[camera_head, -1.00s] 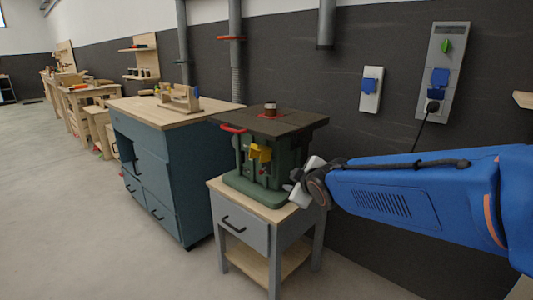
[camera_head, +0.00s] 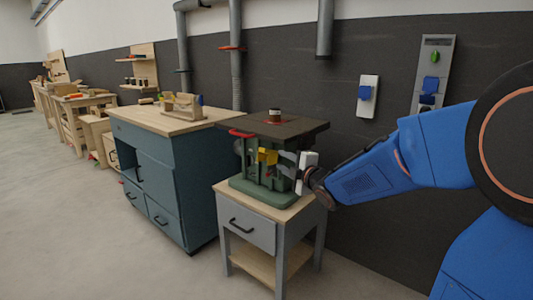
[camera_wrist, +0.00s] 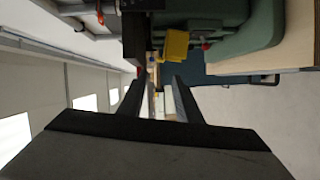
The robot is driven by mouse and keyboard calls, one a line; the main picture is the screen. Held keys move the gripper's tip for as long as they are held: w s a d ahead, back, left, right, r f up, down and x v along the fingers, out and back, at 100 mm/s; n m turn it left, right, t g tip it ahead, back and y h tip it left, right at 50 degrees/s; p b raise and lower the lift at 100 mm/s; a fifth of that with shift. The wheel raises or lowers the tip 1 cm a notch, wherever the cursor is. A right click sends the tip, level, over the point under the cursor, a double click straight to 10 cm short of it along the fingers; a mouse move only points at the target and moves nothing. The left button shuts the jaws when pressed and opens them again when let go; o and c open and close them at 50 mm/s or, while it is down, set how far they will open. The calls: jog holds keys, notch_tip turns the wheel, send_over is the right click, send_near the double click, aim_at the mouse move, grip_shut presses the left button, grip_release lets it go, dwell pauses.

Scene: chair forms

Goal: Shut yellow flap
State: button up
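The yellow flap (camera_head: 266,156) is on the front of a green machine (camera_head: 262,190) with a dark top, and it seems to stick out from the body. In the wrist view the yellow flap (camera_wrist: 176,45) shows as a block beside a dark opening, beyond and a little to the right of the fingertips. My gripper (camera_head: 282,163) is just right of the flap in the head view, its fingers pointing toward the machine. In the wrist view my gripper (camera_wrist: 157,85) has its two fingers apart with nothing between them. I cannot tell whether a finger touches the flap.
The machine stands on a small grey cabinet (camera_head: 250,228) with a wooden top. A red handle (camera_head: 241,133) juts from the machine's upper left. A blue-grey workbench (camera_head: 205,180) stands to the left. A dark wall is behind; floor is clear in front.

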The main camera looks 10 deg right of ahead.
aim_at(264, 150)
jog(key=x, duration=1.3)
jog(key=shift+w, duration=0.35)
jog(key=shift+c, duration=0.7)
grip_shut()
